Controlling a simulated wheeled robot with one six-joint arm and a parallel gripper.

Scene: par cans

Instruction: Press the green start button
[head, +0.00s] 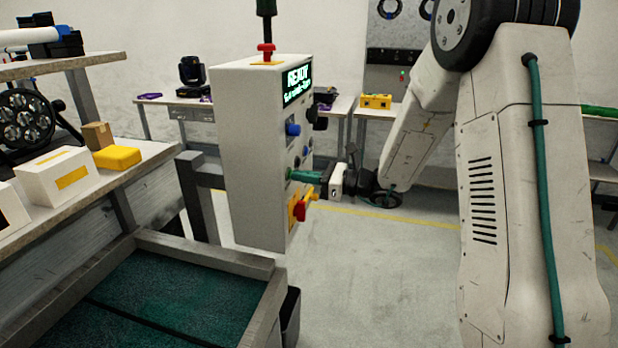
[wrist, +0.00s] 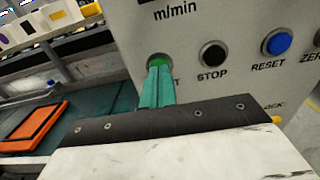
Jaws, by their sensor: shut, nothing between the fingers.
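In the wrist view, the green start button (wrist: 158,60) is on the panel, left of the black STOP button (wrist: 212,53) and the blue RESET button (wrist: 277,42). My gripper (wrist: 156,72) is shut and empty, its teal fingers together with the tips at the green button's lower part. I cannot tell whether the tips touch it. In the head view my gripper (head: 293,175) reaches the panel's face from the right; the green button is hidden there.
A green-floored tray or conveyor (head: 262,268) lies below left. Shelves with a white box (head: 40,182) stand left.

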